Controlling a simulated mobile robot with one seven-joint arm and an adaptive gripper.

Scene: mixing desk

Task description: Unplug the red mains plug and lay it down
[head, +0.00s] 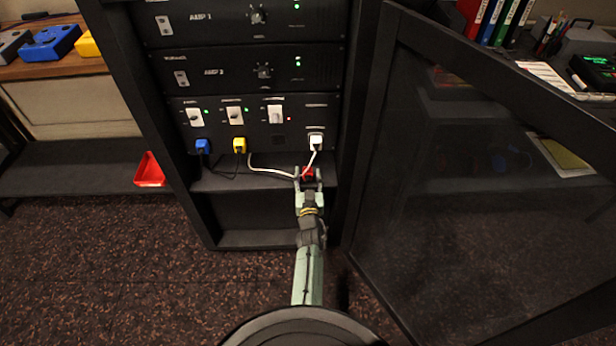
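The red mains plug (308,171) is out of the sockets, low at the front of the rack's shelf, below the socket panel. My gripper (308,180) is there, with a finger on each side of the plug. I cannot tell whether the fingers press on it, or whether the plug rests on the shelf. The third socket (277,143) looks dark and empty. A blue plug (203,146), a yellow plug (239,145) and a white plug (316,141) sit in the other sockets. A pale cable (268,170) loops beside the gripper.
Two amplifiers are above the socket panel (250,112). The open rack door (450,170) stands close on the right of my arm. A red bin (150,170) is on the low shelf at the left. The rack shelf (228,184) is clear at its left.

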